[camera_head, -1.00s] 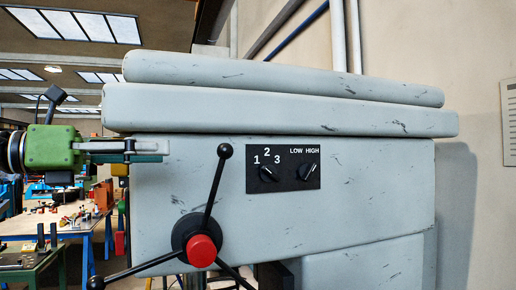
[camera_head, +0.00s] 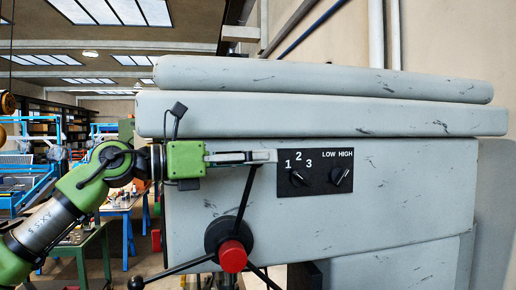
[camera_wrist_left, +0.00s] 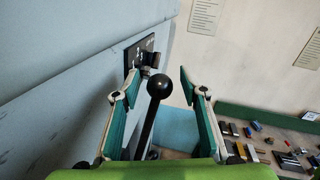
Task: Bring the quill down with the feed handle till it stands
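The feed handle has a red-capped hub (camera_head: 233,256) on the machine's front and thin black spokes. One spoke (camera_head: 244,200) points up and slightly right; another points to the lower left and ends in a black knob (camera_head: 136,283). My left gripper (camera_head: 268,156) is at the top of the upper spoke and hides its knob in the head view. In the left wrist view the gripper (camera_wrist_left: 160,82) is open, with the upper spoke's black ball knob (camera_wrist_left: 158,86) between its fingers and gaps visible on both sides. The quill cannot be made out. My right gripper is not in view.
The grey machine head (camera_head: 400,200) fills the right, with a black switch panel (camera_head: 315,172) just right of my gripper. Workbenches stand in the left background. A green bench (camera_wrist_left: 255,118) with small parts shows in the left wrist view.

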